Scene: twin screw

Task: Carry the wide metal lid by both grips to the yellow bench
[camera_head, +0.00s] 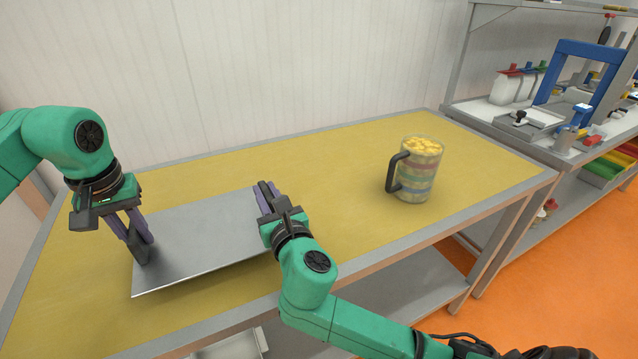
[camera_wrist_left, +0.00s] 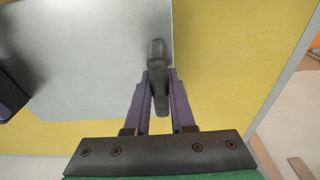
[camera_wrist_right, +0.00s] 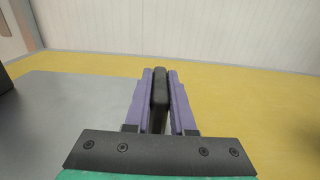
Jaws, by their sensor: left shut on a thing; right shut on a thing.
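The wide metal lid (camera_head: 198,238) is a flat grey sheet over the left part of the yellow bench (camera_head: 330,158). A shadow shows along its front edge; I cannot tell whether it touches the bench. My left gripper (camera_head: 142,245) is shut on the black grip at the lid's left end, and this grip (camera_wrist_left: 158,85) shows between the fingers in the left wrist view. My right gripper (camera_head: 268,198) is shut on the other grip at the right end, and that grip (camera_wrist_right: 159,90) shows between the fingers in the right wrist view.
A clear mug (camera_head: 420,172) with a dark handle and yellow contents stands on the bench, right of the lid. A grey shelf unit (camera_head: 490,115) with bottles and a blue frame (camera_head: 585,60) is at the right. The bench between lid and mug is clear. A white wall stands behind.

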